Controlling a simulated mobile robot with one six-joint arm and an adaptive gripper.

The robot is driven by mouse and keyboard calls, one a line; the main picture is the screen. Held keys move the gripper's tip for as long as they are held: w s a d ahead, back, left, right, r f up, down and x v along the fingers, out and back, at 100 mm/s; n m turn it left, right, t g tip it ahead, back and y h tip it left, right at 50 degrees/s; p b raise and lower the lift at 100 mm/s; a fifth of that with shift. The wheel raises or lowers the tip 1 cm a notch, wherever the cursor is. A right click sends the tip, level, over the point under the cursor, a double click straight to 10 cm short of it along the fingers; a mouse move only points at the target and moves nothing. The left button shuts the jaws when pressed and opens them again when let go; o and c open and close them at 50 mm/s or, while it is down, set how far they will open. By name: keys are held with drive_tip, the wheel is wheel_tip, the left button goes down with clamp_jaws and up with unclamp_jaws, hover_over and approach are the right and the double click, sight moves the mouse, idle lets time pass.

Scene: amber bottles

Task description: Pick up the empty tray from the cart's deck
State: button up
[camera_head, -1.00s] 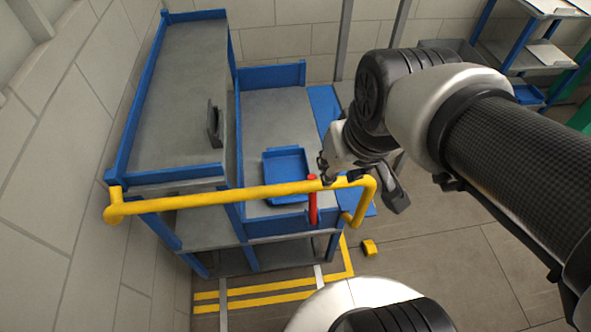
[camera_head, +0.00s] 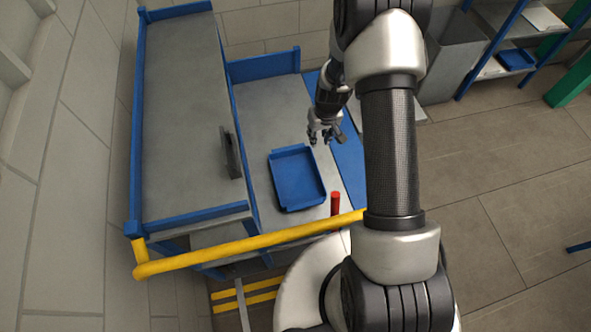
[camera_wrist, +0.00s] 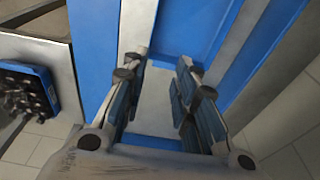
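The empty blue tray (camera_head: 297,178) lies flat on the grey deck (camera_head: 262,112) of the cart in the head view. It has raised edges and nothing in it. My gripper (camera_head: 321,139) is above the deck, close to the tray's far right corner in the picture, and appears apart from it. In the wrist view my gripper (camera_wrist: 158,78) has its two fingers spread with nothing between them. Blue and grey surfaces lie beyond the fingers there; I cannot tell surely which blue part is the tray.
A yellow rail (camera_head: 245,246) and a red post (camera_head: 335,203) stand at the cart's near end. A higher grey shelf (camera_head: 180,110) with a dark upright piece (camera_head: 231,152) is on the left. In the wrist view, a blue container of dark bottles (camera_wrist: 22,92) shows at left.

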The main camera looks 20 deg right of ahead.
drive_tip(key=f+b, duration=0.1)
drive_tip(key=f, duration=0.5)
drive_tip(key=f+b, duration=0.1)
drive_tip(key=f, duration=0.5)
drive_tip(key=d+f+b, duration=0.1)
drive_tip(key=f, duration=0.6)
drive_tip(key=shift+d+f, duration=0.1)
drive_tip(key=f, duration=0.2)
drive_tip(key=f+b, duration=0.2)
drive_tip(key=f, duration=0.1)
drive_tip(key=shift+w+d+f, duration=0.2)
drive_tip(key=shift+w+f, duration=0.05)
drive_tip(key=shift+f, duration=0.05)
drive_tip(key=shift+c, duration=0.3)
clamp_jaws()
